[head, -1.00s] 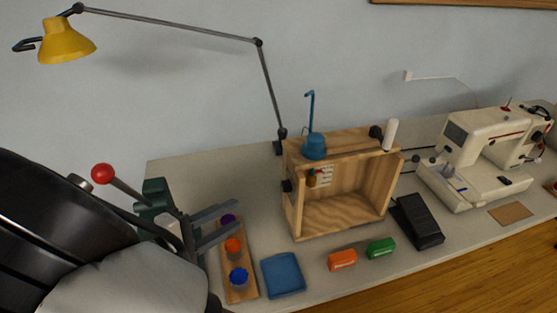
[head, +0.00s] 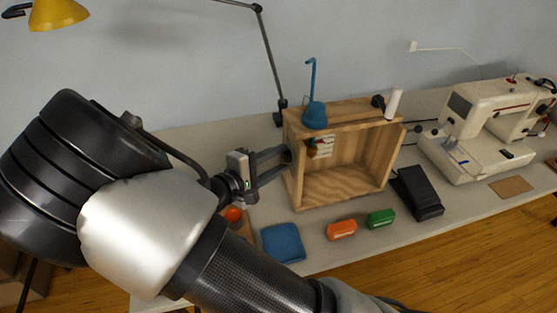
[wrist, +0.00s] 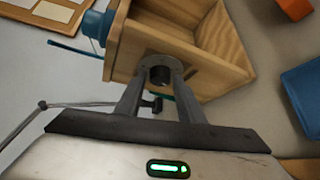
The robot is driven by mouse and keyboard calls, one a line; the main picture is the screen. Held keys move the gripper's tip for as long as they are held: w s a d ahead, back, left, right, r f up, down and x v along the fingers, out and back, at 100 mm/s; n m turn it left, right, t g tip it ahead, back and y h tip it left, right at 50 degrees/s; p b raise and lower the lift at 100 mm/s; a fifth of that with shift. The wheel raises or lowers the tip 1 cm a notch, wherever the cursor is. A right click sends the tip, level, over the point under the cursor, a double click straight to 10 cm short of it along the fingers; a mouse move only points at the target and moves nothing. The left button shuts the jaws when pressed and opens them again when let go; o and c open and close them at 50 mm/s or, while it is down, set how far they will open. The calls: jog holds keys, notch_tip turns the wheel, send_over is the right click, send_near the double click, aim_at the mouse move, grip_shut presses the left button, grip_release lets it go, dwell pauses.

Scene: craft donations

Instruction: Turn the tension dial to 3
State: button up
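A dark round dial (wrist: 160,74) on a grey disc sits on the side wall of an open wooden box (head: 340,189). In the wrist view it lies between my fingertips. My gripper (head: 287,158) reaches the box's left wall, and its fingers hide the dial in the head view. In the wrist view my gripper (wrist: 161,77) has one finger on each side of the dial. The fingers are apart, and I cannot tell whether they touch it. No number or pointer on the dial is readable. A second dark knob (head: 378,101) is at the box's upper right.
A blue funnel-like part (head: 314,115) and a white spool (head: 394,103) stand on the box. A sewing machine (head: 480,135) is at right.

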jog(key=shift+w+d, duration=0.2)
jog(key=c, duration=0.8)
jog(key=m+b, duration=0.1)
jog(key=b, duration=0.1)
jog(key=m+t+b, duration=0.1)
jog(key=b, duration=0.2)
jog(key=shift+s+f+t+b, duration=0.1)
jog(key=shift+f+t+b, duration=0.2)
jog(key=shift+f+b, duration=0.05)
